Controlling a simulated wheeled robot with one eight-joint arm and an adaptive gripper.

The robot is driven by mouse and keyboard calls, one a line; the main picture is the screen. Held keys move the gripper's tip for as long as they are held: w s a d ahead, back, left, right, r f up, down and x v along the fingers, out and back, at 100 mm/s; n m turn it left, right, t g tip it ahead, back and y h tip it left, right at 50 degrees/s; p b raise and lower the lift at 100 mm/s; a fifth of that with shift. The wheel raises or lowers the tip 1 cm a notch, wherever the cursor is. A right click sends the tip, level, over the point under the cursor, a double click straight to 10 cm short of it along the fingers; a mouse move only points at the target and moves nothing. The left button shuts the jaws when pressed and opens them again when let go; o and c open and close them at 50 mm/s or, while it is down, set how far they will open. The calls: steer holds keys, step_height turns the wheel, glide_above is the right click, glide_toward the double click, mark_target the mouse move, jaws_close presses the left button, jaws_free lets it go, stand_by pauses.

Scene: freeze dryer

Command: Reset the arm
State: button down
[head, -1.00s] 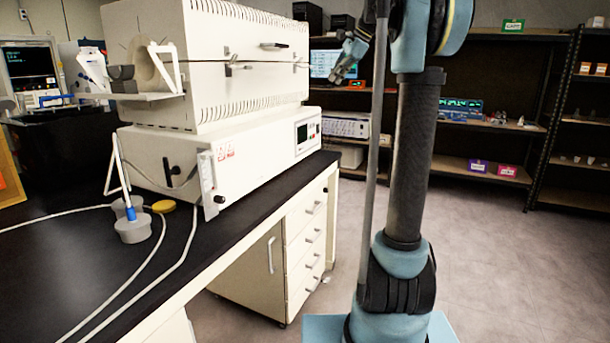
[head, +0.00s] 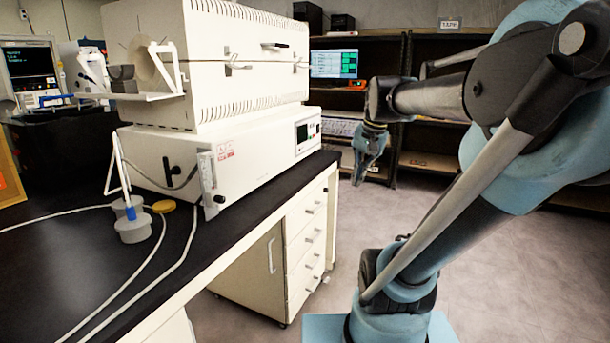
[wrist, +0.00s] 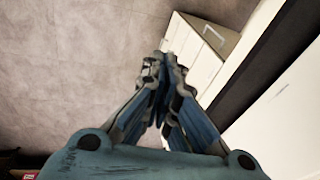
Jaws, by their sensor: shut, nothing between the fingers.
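My arm is folded on the right side of the head view, with its forearm reaching left. My gripper (head: 362,174) hangs from the arm's end and points down over the floor, to the right of the bench. It is shut and empty. In the wrist view, the fingers of my gripper (wrist: 163,70) meet at their tips, with nothing between them. Below them lie the grey floor and, to the right, the white drawer fronts of the bench.
A white tube-furnace-like machine (head: 245,85) stands on the black-topped bench (head: 75,265). The bench drawers (head: 308,240) face my gripper's side with a gap between. Shelves (head: 430,160) stand behind the arm. The floor (head: 480,290) is clear to the right.

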steer(key=s+d+f+n+h, duration=0.1)
steer(key=s+f+n, duration=0.1)
steer(key=s+f, duration=0.4)
steer(key=s+d+f+n, duration=0.2)
steer(key=s+f, duration=0.4)
steer(key=f, duration=0.5)
steer(key=shift+s+d+n+h, duration=0.15)
steer(key=shift+s+n+h, duration=0.15)
steer(key=shift+s+h, duration=0.1)
steer(key=shift+f, duration=0.1)
steer(key=shift+w+f, duration=0.2)
steer(key=shift+w, duration=0.3)
